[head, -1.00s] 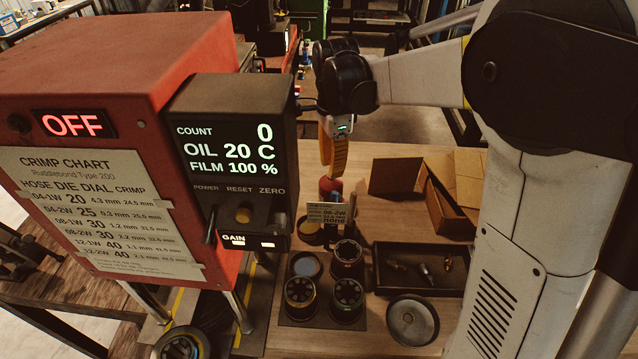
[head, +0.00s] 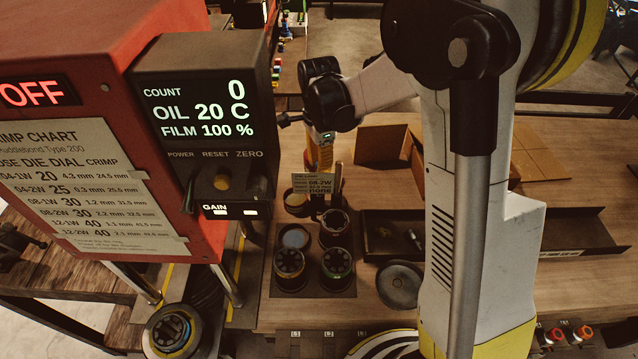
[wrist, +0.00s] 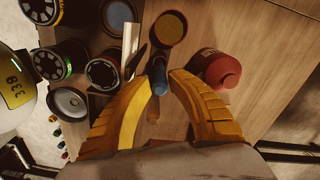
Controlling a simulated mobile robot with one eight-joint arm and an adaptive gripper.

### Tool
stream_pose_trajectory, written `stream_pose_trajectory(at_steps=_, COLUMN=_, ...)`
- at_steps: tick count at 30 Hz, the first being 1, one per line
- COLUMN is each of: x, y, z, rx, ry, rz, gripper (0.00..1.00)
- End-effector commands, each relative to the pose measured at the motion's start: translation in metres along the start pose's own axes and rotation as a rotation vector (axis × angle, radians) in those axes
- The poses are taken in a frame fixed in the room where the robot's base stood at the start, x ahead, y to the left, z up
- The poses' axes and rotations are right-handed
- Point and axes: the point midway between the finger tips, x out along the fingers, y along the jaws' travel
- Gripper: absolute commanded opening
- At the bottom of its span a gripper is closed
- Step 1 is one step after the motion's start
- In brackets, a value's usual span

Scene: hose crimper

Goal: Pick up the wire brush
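In the wrist view, a slim upright-looking piece with a blue-grey end (wrist: 160,75) and a brown lower part lies between the fingers. It appears to be the wire brush, though its bristles cannot be made out. My gripper (wrist: 158,80) is open, with its yellow-orange fingers on either side of that piece and a visible gap to each. In the head view my gripper (head: 320,165) points down behind the small sign, and its fingertips and the brush are hidden there.
A red container (wrist: 218,70) stands close by the right finger, and an open tin (wrist: 168,28) lies beyond the brush. Die sets (head: 337,262) and a small sign (head: 313,184) stand near. A dark tray (head: 395,233) and cardboard box (head: 385,147) are to the right.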

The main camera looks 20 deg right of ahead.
Motion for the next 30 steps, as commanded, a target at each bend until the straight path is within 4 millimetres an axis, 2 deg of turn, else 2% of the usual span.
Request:
stream_pose_trajectory(at_steps=3, x=-0.001, y=0.000, z=0.000, rx=0.000, ry=0.000, rz=0.000, gripper=0.22)
stream_pose_trajectory(at_steps=6, x=-0.001, y=0.000, z=0.000, rx=0.000, ry=0.000, rz=0.000, gripper=0.00)
stream_pose_trajectory(at_steps=19, x=-0.004, y=0.000, z=0.000, rx=0.000, ry=0.000, rz=0.000, gripper=0.00)
stream_pose_trajectory(at_steps=23, x=-0.023, y=0.000, z=0.000, rx=0.000, ry=0.000, rz=0.000, gripper=0.00)
stream_pose_trajectory(at_steps=30, x=-0.074, y=0.000, z=0.000, rx=0.000, ry=0.000, rz=0.000, gripper=0.00)
